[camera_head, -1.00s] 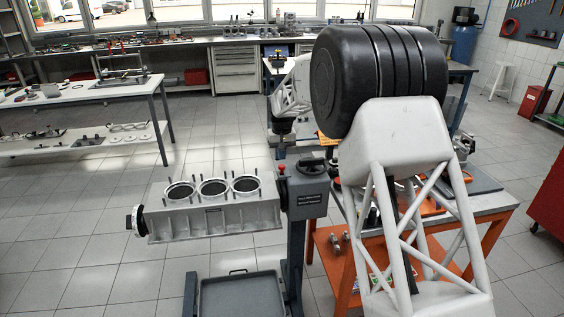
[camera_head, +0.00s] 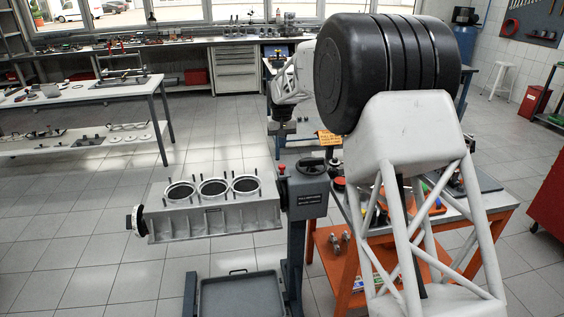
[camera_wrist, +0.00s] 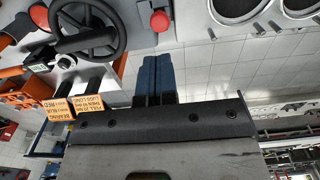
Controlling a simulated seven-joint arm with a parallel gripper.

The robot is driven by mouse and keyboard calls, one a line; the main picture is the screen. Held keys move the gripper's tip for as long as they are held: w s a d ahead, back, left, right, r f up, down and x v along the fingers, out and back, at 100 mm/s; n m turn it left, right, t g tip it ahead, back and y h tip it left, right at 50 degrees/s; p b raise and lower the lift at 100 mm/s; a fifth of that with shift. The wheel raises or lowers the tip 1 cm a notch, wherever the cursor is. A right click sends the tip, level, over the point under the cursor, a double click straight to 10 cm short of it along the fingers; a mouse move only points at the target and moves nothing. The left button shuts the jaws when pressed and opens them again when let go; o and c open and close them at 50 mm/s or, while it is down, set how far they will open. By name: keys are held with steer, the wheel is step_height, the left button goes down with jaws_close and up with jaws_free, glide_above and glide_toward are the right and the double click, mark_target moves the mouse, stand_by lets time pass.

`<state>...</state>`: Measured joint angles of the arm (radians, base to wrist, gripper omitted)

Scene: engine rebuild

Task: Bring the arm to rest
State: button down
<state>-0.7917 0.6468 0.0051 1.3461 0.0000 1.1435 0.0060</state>
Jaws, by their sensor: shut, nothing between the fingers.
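My arm fills the middle right of the head view, with a large black joint above white links. My gripper (camera_wrist: 156,78) shows in the wrist view as two dark fingers, shut against each other with nothing between them. They hang over the tiled floor, beside a red knob (camera_wrist: 160,21) in the picture. In the head view the end of my arm is small and partly hidden behind my own links, so the fingers are hard to make out there.
An engine block (camera_head: 212,215) with three bores is held on a stand (camera_head: 306,190) with a handwheel (camera_head: 312,166) and red knob. A drip tray (camera_head: 243,296) lies below. An orange workbench (camera_head: 338,268) is partly behind my arm. Open floor lies left.

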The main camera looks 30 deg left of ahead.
steer(key=shift+r, duration=0.25)
stand_by(0.5)
steer(key=d+r+m, duration=0.1)
steer(key=d+r, duration=0.5)
steer(key=d, duration=0.6)
steer(key=d+r+m, duration=0.1)
steer(key=d+r, duration=0.4)
steer(key=d, duration=0.7)
steer(key=s+d+r+m+t, duration=0.1)
steer(key=s+d+r, duration=0.25)
steer(key=d, duration=0.75)
steer(key=s+d+r+m, duration=0.15)
steer(key=s+d, duration=0.35)
steer(key=d, duration=0.5)
steer(key=s+d+m+t, duration=0.1)
steer(key=s+d+m, duration=0.1)
steer(key=s+d, duration=1.45)
steer(key=s+d+f+m, duration=0.1)
steer(key=s+d+f, duration=0.2)
steer(key=s+d, duration=0.3)
steer(key=s+d+f+m, duration=0.1)
steer(key=s+d+f, duration=0.2)
steer(key=s, duration=0.9)
steer(key=d, duration=0.3)
steer(key=shift+s+d+f+m+t, duration=0.15)
steer(key=shift+d+f+m+t, duration=0.15)
steer(key=shift+f+m, duration=0.05)
